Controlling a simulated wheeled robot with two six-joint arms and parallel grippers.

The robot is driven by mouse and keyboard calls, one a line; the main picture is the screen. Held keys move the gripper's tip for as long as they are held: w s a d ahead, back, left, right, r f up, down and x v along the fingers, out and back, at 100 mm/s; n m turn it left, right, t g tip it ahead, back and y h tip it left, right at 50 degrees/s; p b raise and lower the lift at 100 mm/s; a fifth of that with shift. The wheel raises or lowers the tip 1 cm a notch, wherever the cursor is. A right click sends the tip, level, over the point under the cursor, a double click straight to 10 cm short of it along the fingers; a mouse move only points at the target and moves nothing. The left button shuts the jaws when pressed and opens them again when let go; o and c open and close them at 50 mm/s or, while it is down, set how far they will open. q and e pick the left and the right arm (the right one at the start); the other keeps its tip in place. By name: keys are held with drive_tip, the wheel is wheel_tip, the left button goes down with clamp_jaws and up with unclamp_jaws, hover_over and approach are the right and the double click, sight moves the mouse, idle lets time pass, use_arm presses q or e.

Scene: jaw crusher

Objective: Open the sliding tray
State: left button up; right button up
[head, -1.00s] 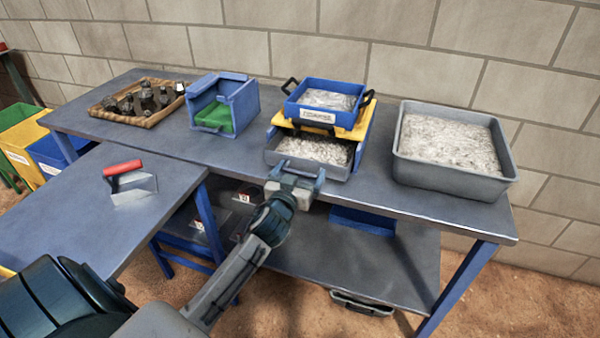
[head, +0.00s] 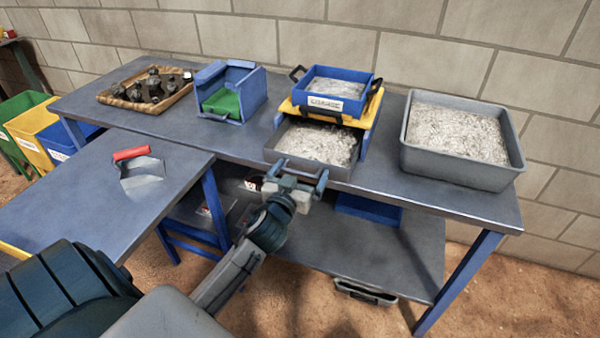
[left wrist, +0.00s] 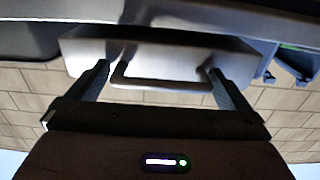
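The sliding tray (head: 316,143) is grey and filled with pale gravel. It sits beneath the blue and yellow sieve stack and sticks out toward the bench's front edge. My left gripper (head: 303,170) is at its front in the head view. In the left wrist view the tray (left wrist: 185,50) shows a bar handle (left wrist: 165,84). My left gripper's fingers (left wrist: 160,75) stand wide apart, one at each end of this handle, and appear to hold it. Any small gap at the fingertips is hard to see. My right gripper is in neither view.
A blue tray (head: 333,86) rests on the yellow frame (head: 369,120) above. A grey gravel tub (head: 457,175) stands right; a blue box (head: 229,92) and a basket of dark rocks (head: 180,98) stand left. A red-handled tool (head: 142,173) lies on the side table.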

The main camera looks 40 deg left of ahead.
use_arm(q)
drive_tip(key=b+v, duration=0.2)
drive_tip(key=v, duration=0.9)
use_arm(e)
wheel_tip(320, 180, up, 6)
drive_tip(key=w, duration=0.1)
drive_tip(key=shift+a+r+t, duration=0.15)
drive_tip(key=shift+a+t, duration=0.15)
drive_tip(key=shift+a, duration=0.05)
use_arm(q)
drive_tip(key=shift+w, duration=0.1)
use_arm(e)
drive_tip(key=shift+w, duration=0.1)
